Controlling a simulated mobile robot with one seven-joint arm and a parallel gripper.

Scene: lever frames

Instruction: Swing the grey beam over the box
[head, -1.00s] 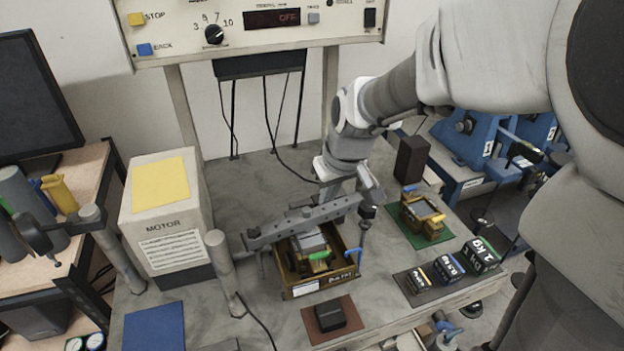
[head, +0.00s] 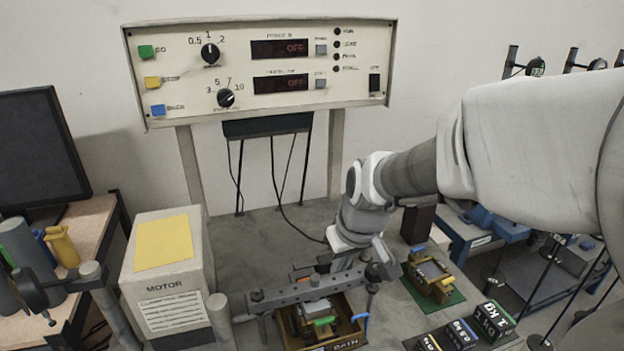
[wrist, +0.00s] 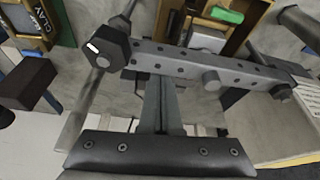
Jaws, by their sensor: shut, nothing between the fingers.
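A motor housing (head: 160,262) stands at the left and a control panel (head: 260,70) at the back. Right of the box are a wooden fixture on a green mat (head: 448,299), a dark upright block (head: 417,222) and several labelled weights (head: 494,318).

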